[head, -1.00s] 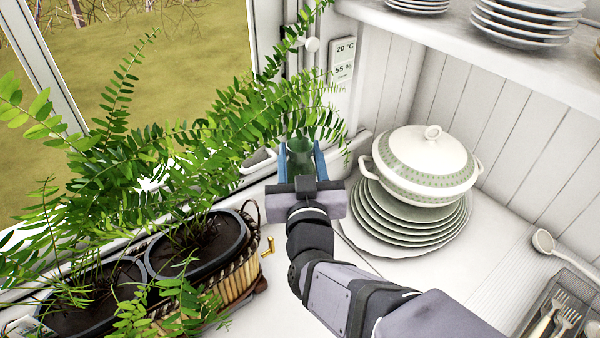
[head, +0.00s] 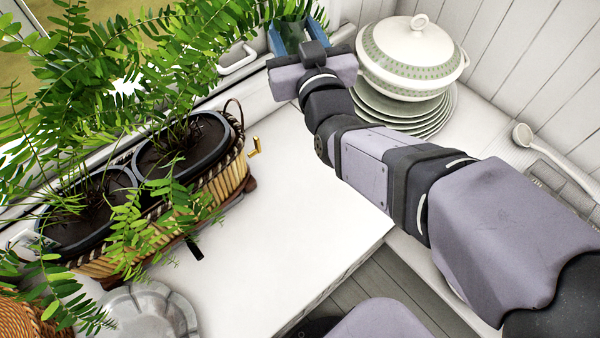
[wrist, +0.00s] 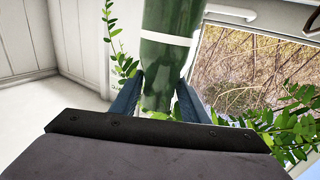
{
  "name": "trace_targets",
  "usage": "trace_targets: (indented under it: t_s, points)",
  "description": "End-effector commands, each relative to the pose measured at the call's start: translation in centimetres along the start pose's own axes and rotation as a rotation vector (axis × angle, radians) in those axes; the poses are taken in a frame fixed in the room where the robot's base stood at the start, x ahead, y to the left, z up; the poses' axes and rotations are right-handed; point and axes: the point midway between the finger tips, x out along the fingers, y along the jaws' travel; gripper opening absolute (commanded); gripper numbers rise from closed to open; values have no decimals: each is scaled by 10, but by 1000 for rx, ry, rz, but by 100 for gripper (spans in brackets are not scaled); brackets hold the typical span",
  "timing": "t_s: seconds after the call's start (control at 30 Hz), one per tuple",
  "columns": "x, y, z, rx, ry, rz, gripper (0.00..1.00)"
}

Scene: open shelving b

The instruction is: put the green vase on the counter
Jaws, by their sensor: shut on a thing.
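The green vase (wrist: 170,60), dark green and glossy with a pale band across it, stands between the blue fingers of my gripper (wrist: 158,98) in the wrist view. My gripper is shut on it. In the head view my gripper (head: 296,36) is at the top, left of the stacked plates, and the vase is mostly hidden by leaves and the gripper. The white counter (head: 290,200) has a wide bare stretch below the gripper. I cannot tell how high the vase is above the counter.
A leafy plant basket (head: 225,180) stands left along the window. A lidded tureen (head: 410,55) sits on stacked plates (head: 405,115) to the right. A ladle (head: 524,135) lies further right. A metal dish (head: 150,318) is at the lower left. The counter's front edge (head: 345,270) shows below.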

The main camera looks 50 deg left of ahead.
Motion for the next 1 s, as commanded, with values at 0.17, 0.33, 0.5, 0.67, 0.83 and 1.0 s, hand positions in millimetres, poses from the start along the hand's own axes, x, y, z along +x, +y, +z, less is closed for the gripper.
trace_targets:
  t_s: [0.17,0.33,0.5,0.67,0.83,1.0]
  points:
    - [-9,3,-1,0,4,-102,0]
    - [-23,-2,7,0,3,-224,0]
    - [-45,-11,21,3,5,-377,0]
    - [-79,-22,42,8,5,-561,0]
    - [-130,-34,67,11,8,-771,0]
    - [-178,-43,83,9,15,-941,0]
